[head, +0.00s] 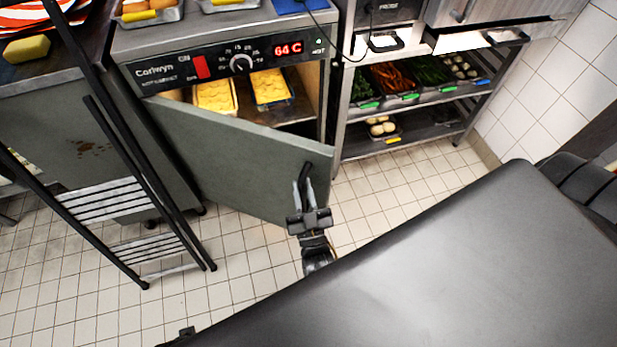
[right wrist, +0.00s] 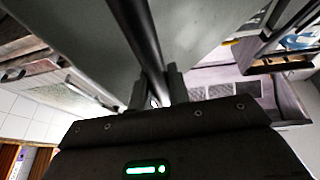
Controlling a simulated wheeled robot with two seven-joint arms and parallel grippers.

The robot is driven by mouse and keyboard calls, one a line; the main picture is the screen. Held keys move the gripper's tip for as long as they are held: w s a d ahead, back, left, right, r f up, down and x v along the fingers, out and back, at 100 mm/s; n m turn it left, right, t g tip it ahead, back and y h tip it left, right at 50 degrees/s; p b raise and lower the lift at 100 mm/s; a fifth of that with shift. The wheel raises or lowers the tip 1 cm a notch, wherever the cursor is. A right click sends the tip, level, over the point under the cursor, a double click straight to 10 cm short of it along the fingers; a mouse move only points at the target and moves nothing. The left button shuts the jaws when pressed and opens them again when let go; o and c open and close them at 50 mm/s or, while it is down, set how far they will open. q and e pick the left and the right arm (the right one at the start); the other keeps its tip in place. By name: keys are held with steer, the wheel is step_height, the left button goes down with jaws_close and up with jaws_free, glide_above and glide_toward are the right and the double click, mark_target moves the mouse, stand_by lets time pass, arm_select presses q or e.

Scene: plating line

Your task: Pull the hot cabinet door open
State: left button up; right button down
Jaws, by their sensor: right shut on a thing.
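The hot cabinet (head: 325,100) has a control panel reading 64 C. Its grey-green door (head: 235,160) stands partly open, swung out from the left side. Trays of yellow food (head: 214,97) show inside on a shelf. My right gripper (head: 305,190) is at the door's free right edge, shut on the dark bar handle (head: 308,171). In the right wrist view the handle (right wrist: 138,35) runs down between the two fingers (right wrist: 153,95), with the door face (right wrist: 205,35) behind it. My left gripper is not in view.
A shelf unit with trays of vegetables (head: 390,82) is right of the cabinet. Tiled floor (head: 240,245) is clear below the door.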

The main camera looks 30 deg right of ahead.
steer(key=shift+a, duration=0.15)
steer(key=c, duration=1.3)
jaws_free()
